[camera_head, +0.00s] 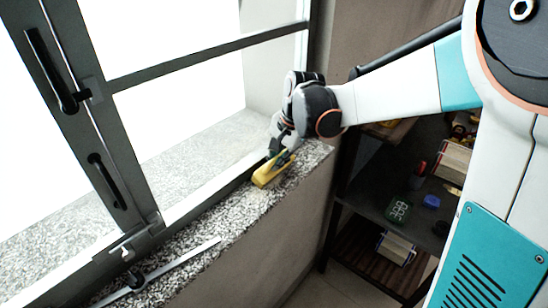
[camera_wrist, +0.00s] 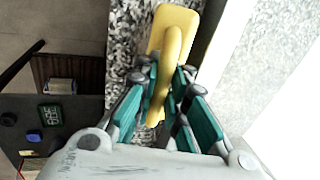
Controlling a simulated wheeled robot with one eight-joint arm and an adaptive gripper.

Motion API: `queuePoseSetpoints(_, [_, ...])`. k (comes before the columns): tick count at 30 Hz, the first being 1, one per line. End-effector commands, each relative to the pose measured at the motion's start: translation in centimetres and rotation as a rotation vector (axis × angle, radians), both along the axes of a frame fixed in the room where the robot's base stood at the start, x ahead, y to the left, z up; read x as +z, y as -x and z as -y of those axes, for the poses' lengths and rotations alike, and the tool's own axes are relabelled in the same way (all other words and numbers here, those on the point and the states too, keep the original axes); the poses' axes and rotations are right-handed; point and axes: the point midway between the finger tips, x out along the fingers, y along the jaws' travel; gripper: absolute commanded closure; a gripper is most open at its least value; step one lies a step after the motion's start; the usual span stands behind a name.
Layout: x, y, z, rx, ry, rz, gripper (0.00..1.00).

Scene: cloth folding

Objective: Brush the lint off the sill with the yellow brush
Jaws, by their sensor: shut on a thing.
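The yellow brush (camera_head: 273,169) is at the far right part of the speckled sill (camera_head: 235,222), by the window frame. My gripper (camera_head: 281,148) reaches down to it from above. In the wrist view, my gripper (camera_wrist: 167,105) is shut on the handle of the yellow brush (camera_wrist: 174,32), with green-padded fingers on both sides. The brush head points away from the palm, over the sill (camera_wrist: 132,40). Whether the brush touches the sill is unclear. I cannot make out any lint against the black and white speckle.
The dark window frame (camera_head: 105,150) with handles stands along the sill. A metal stay bar (camera_head: 170,267) lies along the sill at the lower left. A dark shelf (camera_head: 385,185) with a green digital clock (camera_head: 398,209) and a blue object (camera_head: 431,201) stands right of the sill wall.

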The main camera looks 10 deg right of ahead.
Motion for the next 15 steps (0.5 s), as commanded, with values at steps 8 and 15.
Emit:
queuePoseSetpoints(8, [0.0, 1.8, 1.3, -0.001, 0.0, 0.0, 1.0])
queuePoseSetpoints(15, [-0.1, 2.4, 1.3, 0.001, 0.0, 0.0, 1.0])
